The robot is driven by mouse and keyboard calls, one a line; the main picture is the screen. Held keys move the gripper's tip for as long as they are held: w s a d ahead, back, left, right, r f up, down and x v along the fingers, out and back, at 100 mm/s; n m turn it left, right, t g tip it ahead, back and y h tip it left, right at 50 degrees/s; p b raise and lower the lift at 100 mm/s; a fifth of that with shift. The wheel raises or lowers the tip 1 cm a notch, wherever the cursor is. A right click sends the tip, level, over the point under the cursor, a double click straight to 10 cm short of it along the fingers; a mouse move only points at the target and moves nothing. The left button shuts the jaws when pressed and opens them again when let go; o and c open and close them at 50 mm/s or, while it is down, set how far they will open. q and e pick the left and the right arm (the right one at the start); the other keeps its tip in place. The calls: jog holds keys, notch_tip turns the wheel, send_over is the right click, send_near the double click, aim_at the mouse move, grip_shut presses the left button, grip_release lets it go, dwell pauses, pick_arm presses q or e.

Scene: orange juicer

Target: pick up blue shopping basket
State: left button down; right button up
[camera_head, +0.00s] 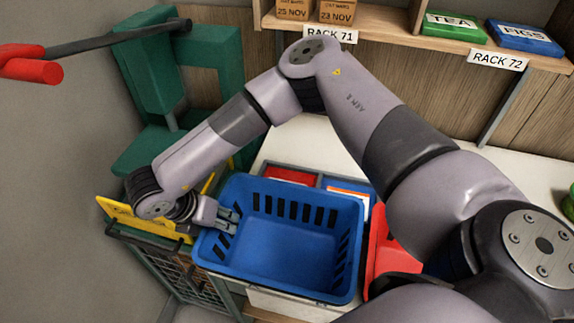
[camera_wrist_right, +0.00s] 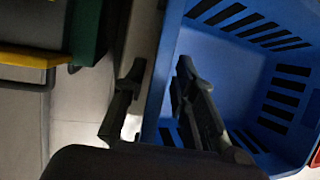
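The blue shopping basket (camera_head: 285,245) stands upright and looks empty at the front edge of the white counter. It has slotted walls. My right gripper (camera_head: 230,221) is at the basket's left wall. In the right wrist view the gripper (camera_wrist_right: 158,78) is open, with one finger outside the basket (camera_wrist_right: 228,68) and the other over its inside. The wall's rim lies between the fingers with a gap visible, so they do not look closed on it. My left gripper is not in view.
A green juicer machine (camera_head: 150,75) with a red-handled lever (camera_head: 35,70) stands at the left. A yellow sign (camera_head: 115,210) is beside my right wrist. Red and blue items lie behind the basket, and a red object (camera_head: 388,248) is at its right. A shelf (camera_head: 450,45) with boxes runs above the counter.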

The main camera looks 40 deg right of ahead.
jog(key=shift+x, duration=1.1)
jog(key=shift+r, duration=0.1)
grip_shut()
